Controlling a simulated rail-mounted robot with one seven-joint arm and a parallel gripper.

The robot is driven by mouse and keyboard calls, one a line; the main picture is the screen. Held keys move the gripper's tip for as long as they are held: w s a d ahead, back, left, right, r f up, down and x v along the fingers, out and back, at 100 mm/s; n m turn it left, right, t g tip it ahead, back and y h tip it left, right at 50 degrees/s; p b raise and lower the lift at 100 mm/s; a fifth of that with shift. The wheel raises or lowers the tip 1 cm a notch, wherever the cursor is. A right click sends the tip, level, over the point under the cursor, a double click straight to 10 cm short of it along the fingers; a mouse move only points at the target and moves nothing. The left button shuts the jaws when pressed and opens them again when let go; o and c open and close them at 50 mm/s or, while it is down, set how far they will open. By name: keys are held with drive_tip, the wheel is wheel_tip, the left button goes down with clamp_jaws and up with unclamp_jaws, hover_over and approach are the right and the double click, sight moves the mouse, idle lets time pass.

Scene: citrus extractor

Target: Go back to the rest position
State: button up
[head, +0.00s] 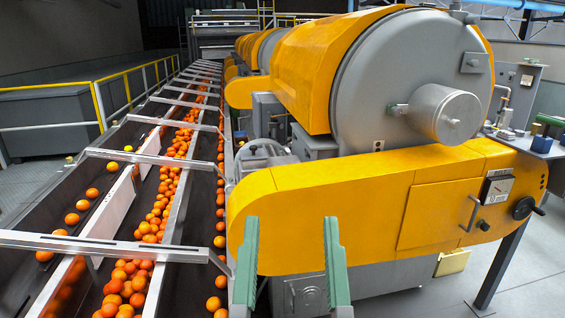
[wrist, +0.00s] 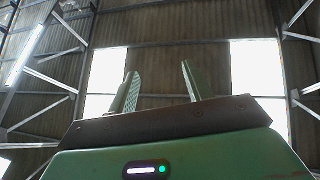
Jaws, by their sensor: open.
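My gripper (head: 291,262) shows at the bottom middle of the head view, its two green fingers upright and wide apart with nothing between them. It stands in front of the yellow housing of the citrus extractor (head: 330,205). In the wrist view my gripper (wrist: 160,88) points up at the roof, and its open fingers hold nothing. Whether the fingers touch the housing cannot be told.
A conveyor (head: 180,100) with several oranges (head: 150,215) runs along the left, crossed by metal bars. A grey drum (head: 410,75) sits above the yellow housing. A handwheel (head: 524,207) and a side table (head: 525,145) are at right. The wrist view shows roof beams (wrist: 190,45).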

wheel_tip(320, 180, up, 41)
drive_tip(key=s+a+t+p, duration=0.1)
drive_tip(key=s+p, duration=0.1)
drive_tip(key=p, duration=3.6)
drive_tip(key=shift+s+y, duration=0.4)
